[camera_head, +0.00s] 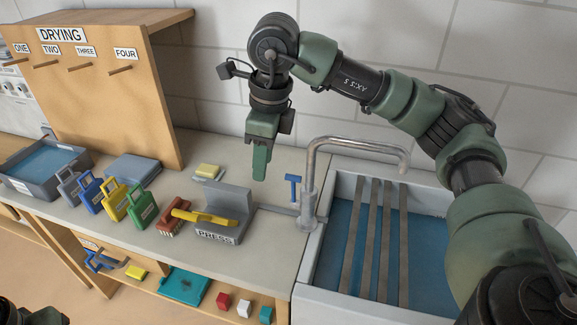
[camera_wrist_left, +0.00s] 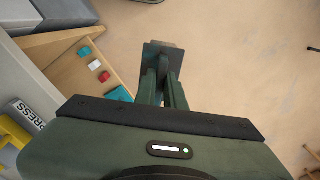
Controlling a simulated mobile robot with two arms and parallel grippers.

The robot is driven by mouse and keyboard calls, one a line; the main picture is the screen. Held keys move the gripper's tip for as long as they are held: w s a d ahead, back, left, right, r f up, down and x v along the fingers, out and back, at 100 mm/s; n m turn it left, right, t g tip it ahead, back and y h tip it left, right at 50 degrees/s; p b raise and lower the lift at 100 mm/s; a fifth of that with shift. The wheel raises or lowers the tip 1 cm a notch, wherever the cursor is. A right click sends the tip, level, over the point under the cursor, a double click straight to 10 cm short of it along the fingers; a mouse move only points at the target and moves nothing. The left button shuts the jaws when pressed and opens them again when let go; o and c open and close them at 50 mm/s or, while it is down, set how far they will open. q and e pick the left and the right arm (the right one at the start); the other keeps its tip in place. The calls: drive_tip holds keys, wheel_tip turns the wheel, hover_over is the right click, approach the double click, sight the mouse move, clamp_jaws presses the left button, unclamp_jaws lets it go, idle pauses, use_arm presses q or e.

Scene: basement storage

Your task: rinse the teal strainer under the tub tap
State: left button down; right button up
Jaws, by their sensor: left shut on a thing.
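A teal flat object (camera_head: 183,287), apparently the strainer, lies on the low shelf under the counter. It shows partly in the left wrist view (camera_wrist_left: 120,94), beside my left gripper. My left gripper (camera_wrist_left: 166,75) is shut on a dark grey plate-like thing (camera_wrist_left: 157,51), held above the floor; I cannot tell exactly what it is. The grey tap (camera_head: 312,165) arches over the tub (camera_head: 338,185), which holds blue water or lining under several metal bars. My right gripper (camera_head: 261,172) points down above the counter, apart from the tap; its jaw opening is unclear.
The counter (camera_head: 150,245) bears a grey press (camera_head: 222,232) with a yellow handle, several coloured handled blocks and a grey basin (camera_head: 40,185). A wooden DRYING rack (camera_head: 110,100) with pegs stands behind. Red (camera_head: 223,301), white (camera_head: 245,307) and teal (camera_head: 266,315) blocks sit on the shelf.

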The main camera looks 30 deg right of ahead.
sight(294, 176)
drive_tip(key=d+r+m+h, duration=0.1)
drive_tip(key=d+r+h, duration=0.15)
drive_tip(key=d, duration=0.45)
drive_tip(key=x, duration=1.1)
drive_tip(key=shift+w+f, duration=0.25)
clamp_jaws()
idle(0.6)
